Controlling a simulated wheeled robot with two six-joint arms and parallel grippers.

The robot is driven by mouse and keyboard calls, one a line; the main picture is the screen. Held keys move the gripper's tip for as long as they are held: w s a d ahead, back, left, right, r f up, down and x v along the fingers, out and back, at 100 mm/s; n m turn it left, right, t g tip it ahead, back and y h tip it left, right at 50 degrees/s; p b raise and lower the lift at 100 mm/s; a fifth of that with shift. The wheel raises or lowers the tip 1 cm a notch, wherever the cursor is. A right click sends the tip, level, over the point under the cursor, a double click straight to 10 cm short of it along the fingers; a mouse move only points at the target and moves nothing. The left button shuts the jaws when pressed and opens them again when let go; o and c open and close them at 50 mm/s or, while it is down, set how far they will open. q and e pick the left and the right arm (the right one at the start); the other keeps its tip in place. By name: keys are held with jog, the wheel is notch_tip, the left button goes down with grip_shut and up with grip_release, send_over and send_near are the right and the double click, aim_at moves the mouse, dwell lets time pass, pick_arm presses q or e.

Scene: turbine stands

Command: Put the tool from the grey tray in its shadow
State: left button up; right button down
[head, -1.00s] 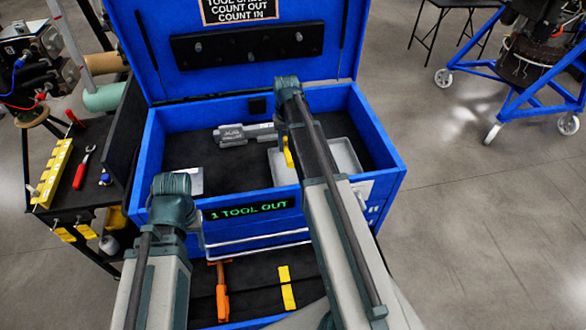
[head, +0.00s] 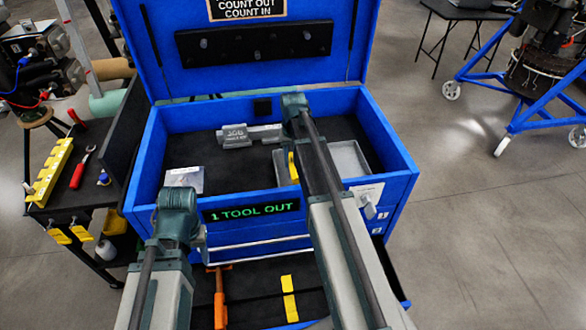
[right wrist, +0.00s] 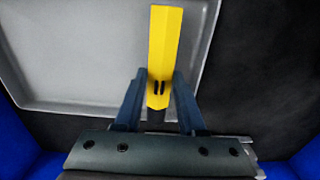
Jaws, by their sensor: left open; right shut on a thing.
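My right gripper (right wrist: 157,105) is shut on a slim yellow tool (right wrist: 164,45). The tool is above or on the right part of the grey tray (right wrist: 75,75); I cannot tell if it touches. In the head view the yellow tool (head: 293,167) shows beside my right arm, which hides most of that gripper, near the left side of the grey tray (head: 352,160). My left gripper (head: 200,238) is low at the left before the blue chest, its fingers mostly hidden. A yellow shape (head: 288,284), broken by a dark line, shows in the black-lined open drawer (head: 255,290).
The blue chest (head: 395,165) has its lid up. A grey block-like tool (head: 236,136) and a pale card (head: 185,178) are inside. An orange tool (head: 220,300) lies in the drawer. A display (head: 252,210) reads "1 TOOL OUT".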

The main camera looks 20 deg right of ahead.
aim_at(293, 166)
jog(key=shift+f+b, duration=1)
jog(key=shift+f, duration=0.4)
jog(key=shift+f, duration=0.15)
jog(key=c, duration=0.5)
grip_release()
notch_tip(293, 166, up, 12)
jog(key=p, duration=1.2)
